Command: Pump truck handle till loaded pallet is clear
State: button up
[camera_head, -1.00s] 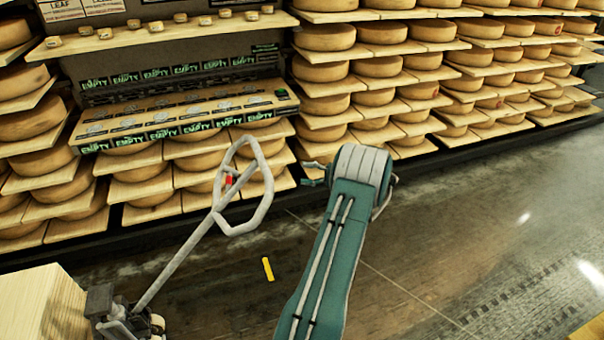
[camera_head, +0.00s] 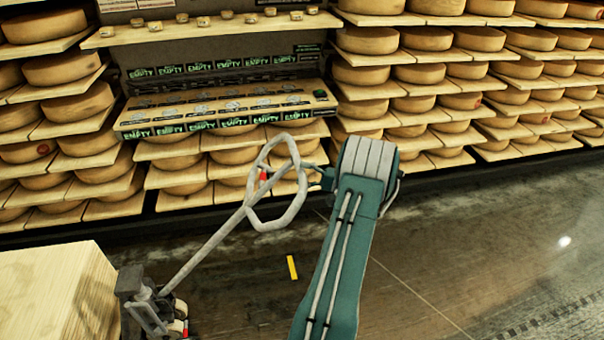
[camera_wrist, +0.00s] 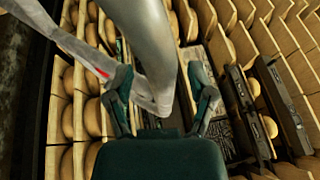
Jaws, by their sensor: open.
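The pallet truck (camera_head: 150,305) stands at the lower left in the head view. Its grey handle (camera_head: 207,250) tilts up to the right and ends in a loop (camera_head: 301,190) with a small red part. A pale wooden load (camera_head: 50,295) sits behind the truck; the pallet under it and its forks are out of view. My gripper (camera_head: 322,179) is at the right side of the loop, partly hidden by my arm. In the wrist view, my gripper (camera_wrist: 160,75) is open, with a thick grey bar of the loop (camera_wrist: 150,45) passing between its spread fingers; contact is unclear.
Shelves of cheese wheels (camera_head: 430,75) line the back, with a board of "EMPTY" labels (camera_head: 230,105) behind the loop. A yellow strip (camera_head: 292,267) lies on the dark floor. The floor (camera_head: 470,240) on the right is clear.

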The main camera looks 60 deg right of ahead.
jog(key=shift+w+a, duration=0.1)
jog(key=shift+w, duration=0.25)
grip_shut()
